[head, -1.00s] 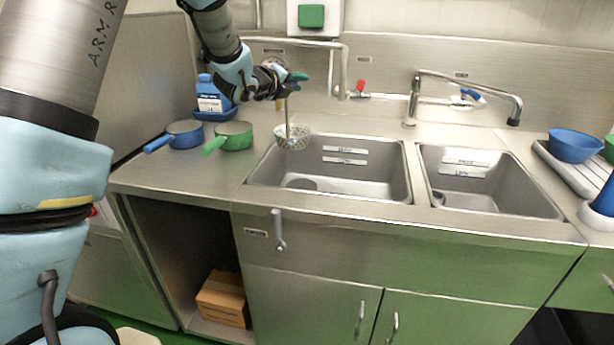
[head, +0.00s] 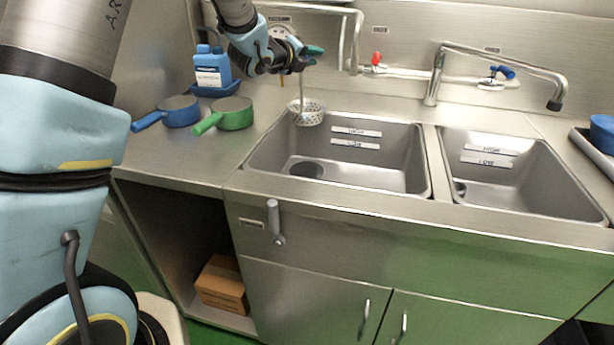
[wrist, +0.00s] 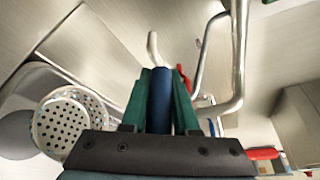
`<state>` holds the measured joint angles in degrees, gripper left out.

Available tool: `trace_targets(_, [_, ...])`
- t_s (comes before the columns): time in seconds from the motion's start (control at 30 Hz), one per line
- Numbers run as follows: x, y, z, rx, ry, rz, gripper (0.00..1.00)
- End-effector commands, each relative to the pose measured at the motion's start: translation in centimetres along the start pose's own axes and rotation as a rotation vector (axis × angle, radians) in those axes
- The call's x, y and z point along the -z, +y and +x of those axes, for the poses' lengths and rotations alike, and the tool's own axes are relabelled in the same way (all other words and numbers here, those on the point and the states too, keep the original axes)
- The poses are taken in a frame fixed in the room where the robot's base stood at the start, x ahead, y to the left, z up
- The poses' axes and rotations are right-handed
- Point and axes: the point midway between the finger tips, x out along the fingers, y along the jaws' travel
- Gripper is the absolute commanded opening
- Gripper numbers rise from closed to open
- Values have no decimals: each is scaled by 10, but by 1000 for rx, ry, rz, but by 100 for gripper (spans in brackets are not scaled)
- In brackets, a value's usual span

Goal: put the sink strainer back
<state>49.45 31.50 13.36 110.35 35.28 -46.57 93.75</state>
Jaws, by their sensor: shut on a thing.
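The sink strainer (head: 309,113) is a pale perforated basket on a long thin stem. It hangs from my gripper (head: 312,53) over the back left corner of the left basin (head: 390,178). My gripper's green fingers (wrist: 161,82) are shut on a blue grip in the wrist view, with the strainer's holed basket (wrist: 66,122) below at left. The left basin's drain (head: 307,169) shows as a dark round opening in its floor, apart from the strainer and nearer the front.
A blue pan (head: 181,111) and a green pan (head: 233,114) stand on the counter at left, a blue bottle (head: 212,70) behind them. A tap pipe (head: 356,40) with a red handle rises behind the left basin. The right basin (head: 525,180) looks clear.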

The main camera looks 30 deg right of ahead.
Motion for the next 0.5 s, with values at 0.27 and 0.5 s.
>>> trace_targets(0.27, [22, 36, 9, 1, -1, 0, 0])
trace_targets(0.5, [36, 59, 15, 2, -1, 0, 0])
